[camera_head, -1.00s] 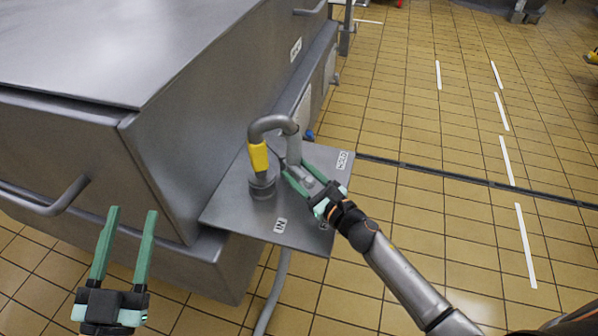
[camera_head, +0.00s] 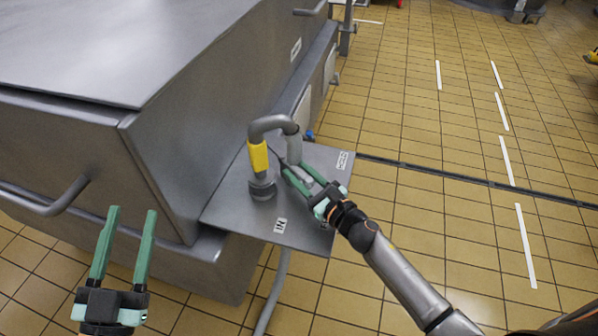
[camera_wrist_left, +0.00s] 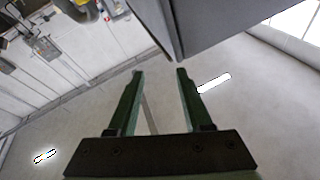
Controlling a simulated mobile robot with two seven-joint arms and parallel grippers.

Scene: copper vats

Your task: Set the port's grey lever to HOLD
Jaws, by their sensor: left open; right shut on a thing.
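The port is a grey plate (camera_head: 235,212) with an upright fitting and a bent grey pipe with a yellow sleeve (camera_head: 258,157). The HOLD label (camera_head: 343,160) is at the plate's far right corner, and the IN label (camera_head: 280,226) is near its front edge. My right gripper (camera_head: 293,168) is over the plate, shut on the grey lever, which is mostly hidden between its green fingers. The lever's exact pointing is hard to tell. My left gripper (camera_head: 132,211) is open and empty in front of the vat; its open fingers also show in the left wrist view (camera_wrist_left: 158,72).
A large grey metal vat (camera_head: 165,130) with a bar handle (camera_head: 60,205) stands left of and behind the plate. A grey pipe (camera_head: 273,295) runs down below the plate. The tiled floor (camera_head: 430,220) to the right is clear, with white dashes and a dark drain line.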

